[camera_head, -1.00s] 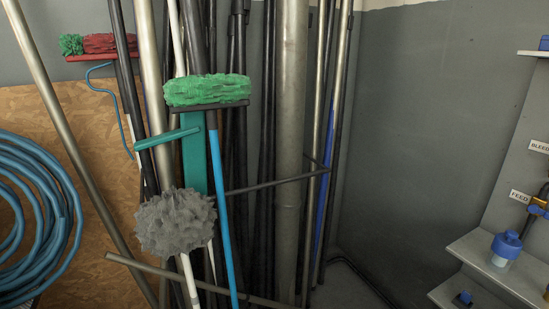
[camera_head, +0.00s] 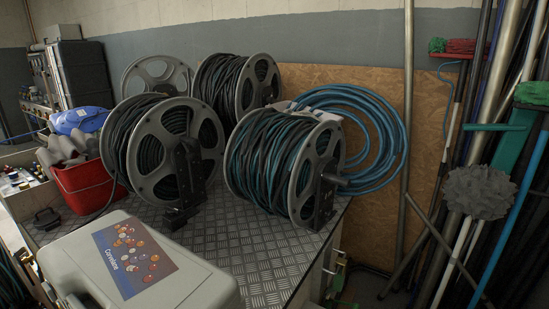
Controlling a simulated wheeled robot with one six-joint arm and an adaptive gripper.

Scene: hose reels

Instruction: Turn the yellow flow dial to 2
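No yellow flow dial shows in the current head view. My gripper is not in view either. The view is filled by a metal-topped bench (camera_head: 262,276) with several hose reels on it, among them a front left reel (camera_head: 168,150) and a front right reel (camera_head: 287,168).
A grey case (camera_head: 185,285) lies at the bench's near edge. A red bucket (camera_head: 88,188) stands left of the reels. A coil of blue hose (camera_head: 385,140) hangs before a chipboard panel (camera_head: 385,218). Poles and a grey mop head (camera_head: 480,192) crowd the right side.

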